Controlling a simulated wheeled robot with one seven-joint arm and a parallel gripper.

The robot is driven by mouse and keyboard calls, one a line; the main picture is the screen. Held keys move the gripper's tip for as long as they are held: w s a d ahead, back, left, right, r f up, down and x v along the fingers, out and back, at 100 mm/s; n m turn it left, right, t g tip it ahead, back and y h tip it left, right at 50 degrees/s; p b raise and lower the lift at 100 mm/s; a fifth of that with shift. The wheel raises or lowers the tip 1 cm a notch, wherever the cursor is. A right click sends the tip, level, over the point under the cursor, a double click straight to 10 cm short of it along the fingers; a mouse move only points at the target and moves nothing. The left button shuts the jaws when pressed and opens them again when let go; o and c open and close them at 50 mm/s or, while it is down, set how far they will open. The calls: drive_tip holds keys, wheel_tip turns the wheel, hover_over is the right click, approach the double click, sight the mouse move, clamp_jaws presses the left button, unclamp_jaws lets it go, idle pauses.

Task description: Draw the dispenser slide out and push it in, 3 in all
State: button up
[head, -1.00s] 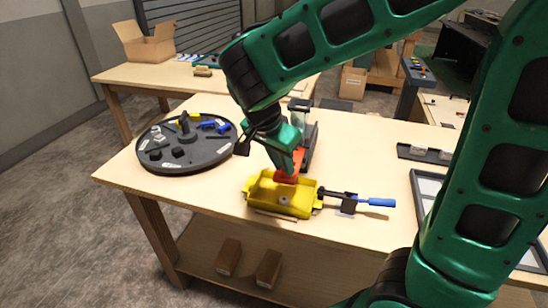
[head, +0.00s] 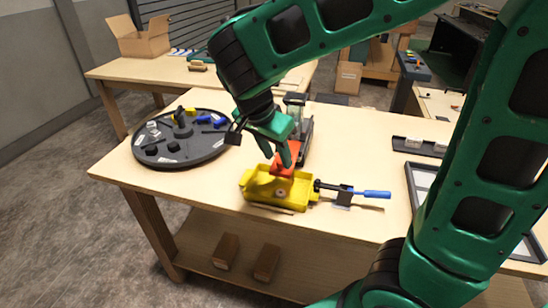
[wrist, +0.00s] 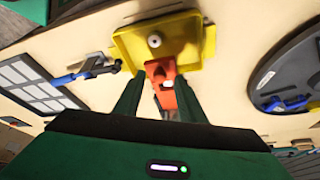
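The dispenser (head: 306,127) is a dark upright unit with a clear hopper (head: 296,103) on the table. Its orange slide (head: 291,156) sticks out at the front, reaching the back of a yellow tray (head: 247,188). One round pale piece (head: 281,194) lies in the tray and also shows in the wrist view (wrist: 155,40). My gripper (head: 279,160) is at the slide's front end. In the wrist view its two fingers (wrist: 161,78) stand apart on either side of the orange slide (wrist: 161,68), with small gaps visible. A pale spot shows on the slide.
A round dark turntable (head: 183,150) with small parts is at the left. A blue-handled tool (head: 372,194) rests on a stand right of the tray. A grey-framed panel (head: 425,205) and a dark strip (head: 418,147) lie further right. The table front is mostly clear.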

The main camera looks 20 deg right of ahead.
drive_tip(key=v, duration=0.9)
drive_tip(key=shift+a, duration=0.15)
idle(0.4)
